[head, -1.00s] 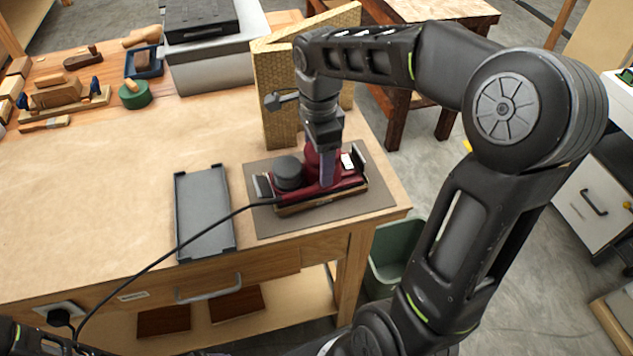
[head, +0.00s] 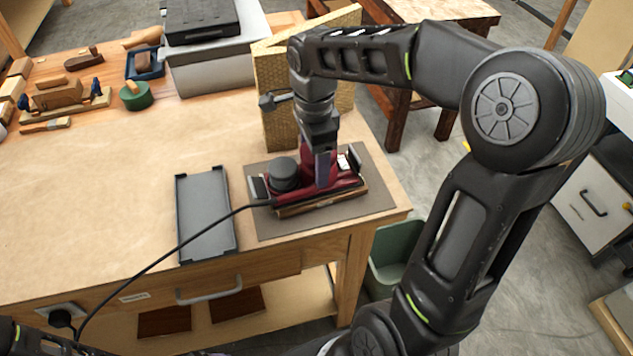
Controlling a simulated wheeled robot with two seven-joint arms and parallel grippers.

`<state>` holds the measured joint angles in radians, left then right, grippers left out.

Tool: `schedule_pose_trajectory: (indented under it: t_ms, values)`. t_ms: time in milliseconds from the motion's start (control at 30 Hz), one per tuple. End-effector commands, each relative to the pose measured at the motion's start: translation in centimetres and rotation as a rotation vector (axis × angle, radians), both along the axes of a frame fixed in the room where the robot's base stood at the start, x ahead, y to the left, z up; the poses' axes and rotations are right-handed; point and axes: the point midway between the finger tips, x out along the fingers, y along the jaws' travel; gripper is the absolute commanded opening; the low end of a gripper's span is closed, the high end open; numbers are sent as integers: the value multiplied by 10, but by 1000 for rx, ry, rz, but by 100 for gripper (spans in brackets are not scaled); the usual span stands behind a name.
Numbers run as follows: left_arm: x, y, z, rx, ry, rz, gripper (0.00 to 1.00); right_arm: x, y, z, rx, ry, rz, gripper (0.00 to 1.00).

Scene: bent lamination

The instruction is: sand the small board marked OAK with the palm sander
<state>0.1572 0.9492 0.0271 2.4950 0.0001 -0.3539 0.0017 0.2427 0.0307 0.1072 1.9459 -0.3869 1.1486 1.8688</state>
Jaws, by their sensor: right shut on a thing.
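The palm sander (head: 330,191) is dark red with a black round knob (head: 284,173) and a black cord. It sits on a wooden board (head: 308,202) that lies on the grey mat (head: 276,228). Only the edge of the board shows under the sander, and I cannot read any mark on it. My right gripper (head: 321,172) is shut on the upright red body of the sander from above. My left gripper is not in view; only a bit of my left arm shows at the bottom left.
A grey tray (head: 205,220) lies left of the mat, and the cord (head: 160,258) runs past it to a socket on the bench front. A tan textured block (head: 276,110) stands behind the mat. Planes and other tools lie at the back left. The bench middle is clear.

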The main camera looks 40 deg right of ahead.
Motion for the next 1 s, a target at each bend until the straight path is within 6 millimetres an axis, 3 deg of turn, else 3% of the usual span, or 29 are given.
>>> schedule_pose_trajectory:
  t_ms: [100,1000]
  values:
    - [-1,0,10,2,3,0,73,1,0,15,-1,-7,0,4]
    - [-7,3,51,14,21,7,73,2,-1,80,-2,-7,0,4]
